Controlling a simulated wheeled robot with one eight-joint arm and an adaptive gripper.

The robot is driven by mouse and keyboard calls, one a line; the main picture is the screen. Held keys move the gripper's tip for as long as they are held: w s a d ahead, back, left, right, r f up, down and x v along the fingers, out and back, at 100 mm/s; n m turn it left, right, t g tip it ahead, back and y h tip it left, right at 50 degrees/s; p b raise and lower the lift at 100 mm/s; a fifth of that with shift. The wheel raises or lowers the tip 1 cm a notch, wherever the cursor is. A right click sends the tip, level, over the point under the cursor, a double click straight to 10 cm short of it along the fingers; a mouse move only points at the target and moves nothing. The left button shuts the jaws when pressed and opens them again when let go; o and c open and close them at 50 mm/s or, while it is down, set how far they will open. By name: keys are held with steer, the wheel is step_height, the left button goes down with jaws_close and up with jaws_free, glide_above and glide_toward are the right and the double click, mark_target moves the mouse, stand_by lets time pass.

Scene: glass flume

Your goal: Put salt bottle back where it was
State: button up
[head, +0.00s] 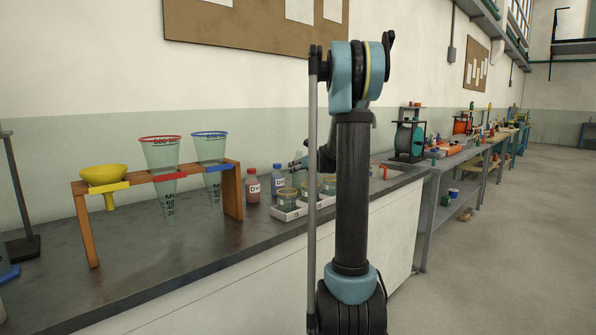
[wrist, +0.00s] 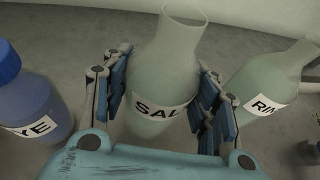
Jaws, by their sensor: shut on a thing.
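In the wrist view the salt bottle (wrist: 166,72) is a pale green, translucent bottle with an open neck and a white label reading "SAL". My gripper (wrist: 163,88) is shut on it, with a blue-padded finger against each side. The bottle's base is hidden by my gripper, so I cannot tell whether it touches the counter. In the head view my arm covers much of the area around my gripper, and the salt bottle is not clearly seen there.
A blue dye bottle (wrist: 35,108) stands left of the salt bottle; a pale rinse bottle (wrist: 268,85) stands close on the right. On the counter (head: 190,262) are a red dye bottle (head: 252,186), trays of jars (head: 288,212) and a wooden funnel rack (head: 232,192). The counter's front is clear.

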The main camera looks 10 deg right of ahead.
steer(key=o, duration=1.1)
steer(key=shift+s, duration=0.1)
steer(key=v, duration=1.2)
